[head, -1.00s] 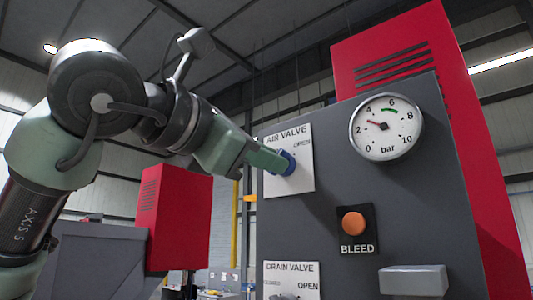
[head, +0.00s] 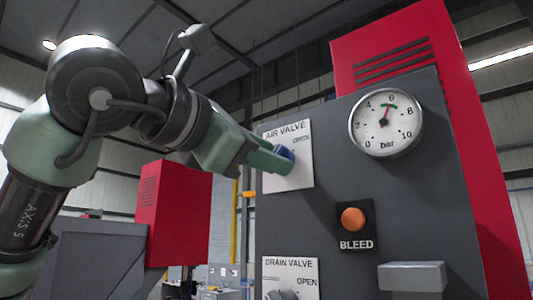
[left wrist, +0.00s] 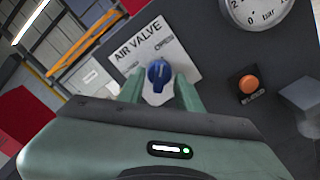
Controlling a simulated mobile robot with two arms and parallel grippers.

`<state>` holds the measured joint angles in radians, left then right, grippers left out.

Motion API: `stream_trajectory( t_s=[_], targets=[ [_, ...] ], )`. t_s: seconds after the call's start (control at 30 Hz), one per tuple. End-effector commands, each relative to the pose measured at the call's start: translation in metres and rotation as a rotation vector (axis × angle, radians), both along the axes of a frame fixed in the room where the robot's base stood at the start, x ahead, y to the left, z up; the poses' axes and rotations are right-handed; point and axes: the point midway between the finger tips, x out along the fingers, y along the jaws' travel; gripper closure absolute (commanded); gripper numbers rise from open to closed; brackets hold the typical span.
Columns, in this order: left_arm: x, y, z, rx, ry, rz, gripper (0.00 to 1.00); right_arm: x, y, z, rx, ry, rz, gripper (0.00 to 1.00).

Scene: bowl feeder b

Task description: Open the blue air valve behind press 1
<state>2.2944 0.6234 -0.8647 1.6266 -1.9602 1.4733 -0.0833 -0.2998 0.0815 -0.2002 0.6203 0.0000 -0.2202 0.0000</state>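The blue air valve knob (head: 285,153) sits on a white plate (head: 301,178) marked AIR VALVE, on a dark grey panel (head: 350,185). My left gripper (head: 275,160) reaches it from the left, its fingertips partly covering the knob. In the left wrist view the knob (left wrist: 159,74) lies between the two fingertips (left wrist: 160,82), one on each side, with a narrow gap showing beside it. The fingers look open around it. My right gripper is not in view.
A pressure gauge (head: 386,124) reads between 4 and 6 bar, at its green band. Below it are an orange BLEED button (head: 353,219) and a protruding grey block (head: 413,277). A DRAIN VALVE plate (head: 291,272) is under the air valve. A red cabinet (head: 173,210) stands left.

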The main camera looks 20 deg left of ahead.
Motion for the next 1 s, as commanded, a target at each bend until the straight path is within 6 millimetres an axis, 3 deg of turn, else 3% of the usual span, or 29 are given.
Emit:
stream_trajectory(
  t_s=[0.17, 0.53, 1.0],
  targets=[
    [-0.012, 0.005, -0.001, -0.002, -0.003, 0.001, 0.65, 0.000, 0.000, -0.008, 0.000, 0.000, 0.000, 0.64],
    [-0.065, 0.024, -0.002, 0.000, -0.001, 0.000, 0.65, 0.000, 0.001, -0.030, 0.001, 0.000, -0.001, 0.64],
    [-0.072, 0.027, 0.000, 0.000, 0.001, 0.000, 0.65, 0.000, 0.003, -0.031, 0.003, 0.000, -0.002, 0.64]
  ],
)
